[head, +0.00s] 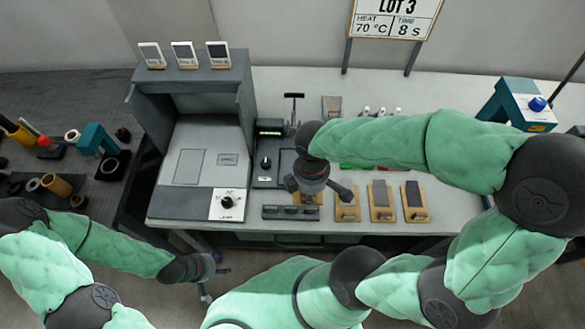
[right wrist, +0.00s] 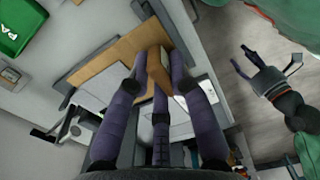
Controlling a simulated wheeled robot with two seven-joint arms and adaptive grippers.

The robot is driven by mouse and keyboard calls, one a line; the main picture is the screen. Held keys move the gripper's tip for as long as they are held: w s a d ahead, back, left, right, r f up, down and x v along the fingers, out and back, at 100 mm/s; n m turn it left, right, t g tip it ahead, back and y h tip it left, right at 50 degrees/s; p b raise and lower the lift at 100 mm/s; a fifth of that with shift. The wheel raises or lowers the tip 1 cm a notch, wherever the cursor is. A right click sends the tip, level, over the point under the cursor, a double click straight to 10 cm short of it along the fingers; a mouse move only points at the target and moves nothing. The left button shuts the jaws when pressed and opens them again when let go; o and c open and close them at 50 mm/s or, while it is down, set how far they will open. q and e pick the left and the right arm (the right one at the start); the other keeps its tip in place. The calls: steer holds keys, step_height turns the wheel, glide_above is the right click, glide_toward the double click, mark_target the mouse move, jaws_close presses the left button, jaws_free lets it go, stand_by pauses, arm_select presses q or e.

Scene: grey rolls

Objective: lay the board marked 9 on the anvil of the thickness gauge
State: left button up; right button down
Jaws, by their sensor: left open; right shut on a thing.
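My right gripper (head: 318,188) is over the bench, just in front of the black device. In the right wrist view its fingers (right wrist: 160,85) are shut on a brown wooden block (right wrist: 158,66), which appears to be the handle of a wooden board (right wrist: 115,55). A pale mark shows on the block, but I cannot read a number. The board is mostly hidden by the arm in the head view. My left gripper (head: 205,283) is open and empty in front of the bench; it also shows in the right wrist view (right wrist: 268,72). I cannot tell which device is the thickness gauge.
A grey machine with a dial (head: 205,165) stands left. A teal frame with a blue knob (head: 512,100) stands at the back right. A green tray (right wrist: 20,25) shows in the right wrist view.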

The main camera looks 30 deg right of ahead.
steer(key=w+f, duration=0.1)
steer(key=w, duration=0.1)
steer(key=w+d+f+b, duration=0.1)
steer(key=w, duration=0.2)
steer(key=w+f+b, duration=0.1)
steer(key=w+f, duration=0.1)
steer(key=w, duration=0.1)
steer(key=shift+w+d+f, duration=0.1)
steer(key=shift+w+d, duration=0.1)
steer(key=shift+d, duration=0.2)
steer(key=w+f, duration=0.1)
steer(key=w+f+b, duration=0.1)
steer(key=f, duration=0.1)
steer(key=w+f+b, duration=0.1)
steer(key=w, duration=0.1)
steer(key=shift+w+d+f, duration=0.1)
steer(key=shift+d+f, duration=0.25)
steer(key=shift+d, duration=0.05)
steer(key=shift+w+f+b, duration=0.3)
steer(key=shift+f+b, duration=0.05)
steer(key=shift+f, duration=0.1)
steer(key=shift+w+d+f+b, duration=0.1)
steer(key=shift+f+b, duration=0.65)
steer(key=shift+f, duration=0.8)
steer(key=shift+f, duration=0.2)
steer(key=c, duration=1.1)
jaws_free()
steer(key=shift+r, duration=0.1)
